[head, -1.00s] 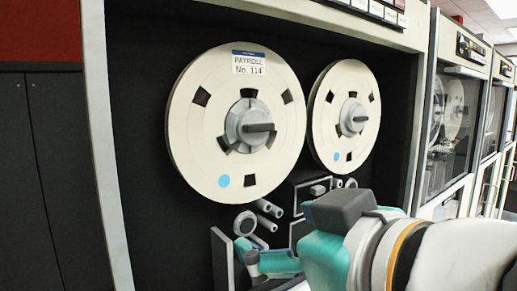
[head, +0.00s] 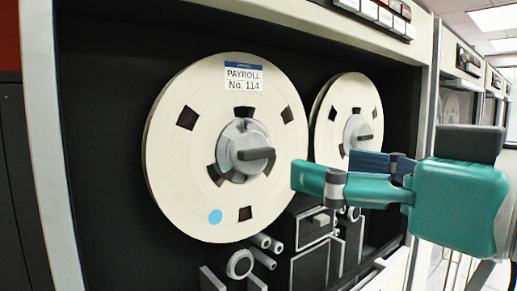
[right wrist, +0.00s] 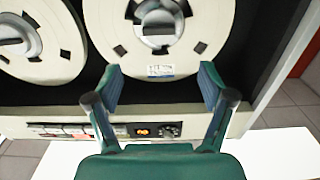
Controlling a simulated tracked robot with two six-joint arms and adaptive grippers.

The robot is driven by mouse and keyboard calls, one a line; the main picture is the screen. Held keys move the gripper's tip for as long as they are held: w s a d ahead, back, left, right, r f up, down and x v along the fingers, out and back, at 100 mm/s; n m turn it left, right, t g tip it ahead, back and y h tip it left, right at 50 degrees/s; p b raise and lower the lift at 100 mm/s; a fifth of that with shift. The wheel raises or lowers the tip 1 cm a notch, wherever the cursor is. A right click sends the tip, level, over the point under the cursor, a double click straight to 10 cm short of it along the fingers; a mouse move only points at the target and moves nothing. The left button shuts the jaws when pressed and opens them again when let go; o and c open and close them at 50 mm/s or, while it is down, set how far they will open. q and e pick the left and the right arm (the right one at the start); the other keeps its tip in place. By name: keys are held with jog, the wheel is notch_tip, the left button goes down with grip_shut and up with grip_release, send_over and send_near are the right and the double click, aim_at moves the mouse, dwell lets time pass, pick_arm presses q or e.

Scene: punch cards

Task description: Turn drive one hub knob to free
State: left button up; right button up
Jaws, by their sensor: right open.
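A tape drive holds a large cream reel (head: 180,160) labelled PAYROLL No. 114. At its middle is a grey hub (head: 231,140) with a dark bar-shaped knob (head: 256,155), lying nearly level. The reel and its knob (right wrist: 158,22) also show in the right wrist view, with the label towards the picture's bottom. A second reel (head: 335,105) to the right has a similar knob (head: 364,138). My right gripper (head: 325,168) is open and empty, in front of the drive and right of the first knob, apart from it. Its fingers (right wrist: 160,82) straddle the label from in front. My left gripper is out of view.
Below the reels are tape guides and rollers (head: 262,241) and a boxy head block (head: 308,228). A control strip with buttons (head: 372,10) runs along the top. The pale cabinet frame (head: 48,150) borders the recess at left. More cabinets stand to the right.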

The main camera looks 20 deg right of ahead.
aim_at(261, 152)
jog(key=p+x, duration=0.2)
jog(key=x, duration=0.9)
jog(key=shift+w+f+p, duration=0.1)
jog(key=shift+w+p, duration=0.15)
jog(key=shift+p, duration=0.1)
